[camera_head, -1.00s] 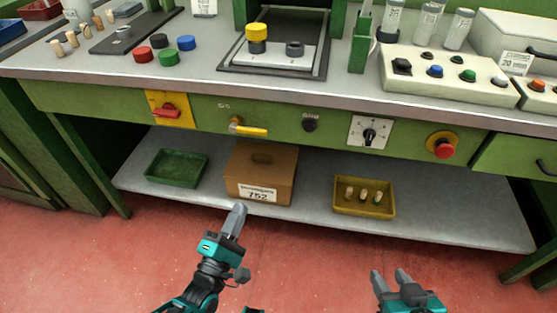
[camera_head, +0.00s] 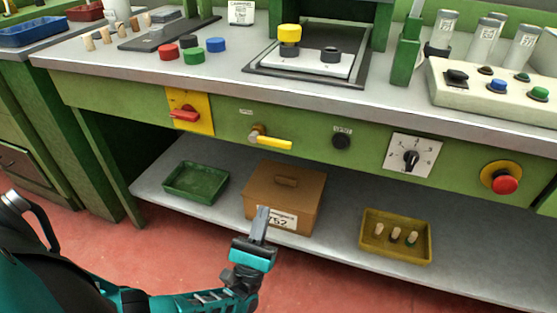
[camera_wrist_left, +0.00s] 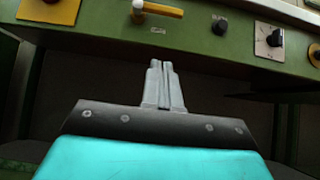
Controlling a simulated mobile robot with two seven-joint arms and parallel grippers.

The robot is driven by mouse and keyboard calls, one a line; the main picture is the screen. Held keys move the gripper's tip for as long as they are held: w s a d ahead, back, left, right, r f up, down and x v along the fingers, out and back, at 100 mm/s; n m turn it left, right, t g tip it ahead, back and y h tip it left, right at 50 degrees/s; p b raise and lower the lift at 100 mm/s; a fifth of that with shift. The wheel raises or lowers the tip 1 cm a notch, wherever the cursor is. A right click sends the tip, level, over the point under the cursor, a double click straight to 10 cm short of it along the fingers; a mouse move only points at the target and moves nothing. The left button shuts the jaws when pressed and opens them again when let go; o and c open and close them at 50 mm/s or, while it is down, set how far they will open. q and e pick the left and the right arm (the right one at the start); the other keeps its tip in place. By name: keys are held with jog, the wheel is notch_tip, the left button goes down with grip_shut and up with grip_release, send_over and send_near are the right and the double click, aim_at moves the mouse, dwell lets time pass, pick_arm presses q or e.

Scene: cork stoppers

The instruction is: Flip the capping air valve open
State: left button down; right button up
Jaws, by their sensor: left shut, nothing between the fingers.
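The air valve with its yellow lever (camera_head: 272,141) sits on the green front panel of the bench. The lever lies nearly level, pointing right from its brass pivot. The lever (camera_wrist_left: 160,9) also shows at the top edge of the left wrist view. My left gripper (camera_head: 262,212) is shut and empty, below the valve and apart from it, its fingers overlapping the brown box in the picture. In the left wrist view its fingertips (camera_wrist_left: 160,66) are together, under the lever. My right gripper is not in view.
A red switch on a yellow plate (camera_head: 205,113) is left of the valve. A black knob (camera_head: 341,141), a dial (camera_head: 412,158) and a red button (camera_head: 504,184) are to its right. The lower shelf holds a green tray (camera_head: 196,182), a brown box (camera_head: 285,195) and a mustard tray (camera_head: 396,236).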

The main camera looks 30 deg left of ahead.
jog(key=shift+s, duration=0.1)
pick_arm(q)
send_near(276, 145)
jog(key=shift+w+a+r, duration=0.9)
jog(key=shift+w+r, duration=0.7)
jog(key=shift+w, duration=1.05)
jog(key=shift+r, duration=0.1)
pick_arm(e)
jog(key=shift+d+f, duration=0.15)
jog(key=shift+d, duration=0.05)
pick_arm(q)
jog(key=shift+s+r, duration=0.1)
jog(key=shift+s, duration=0.05)
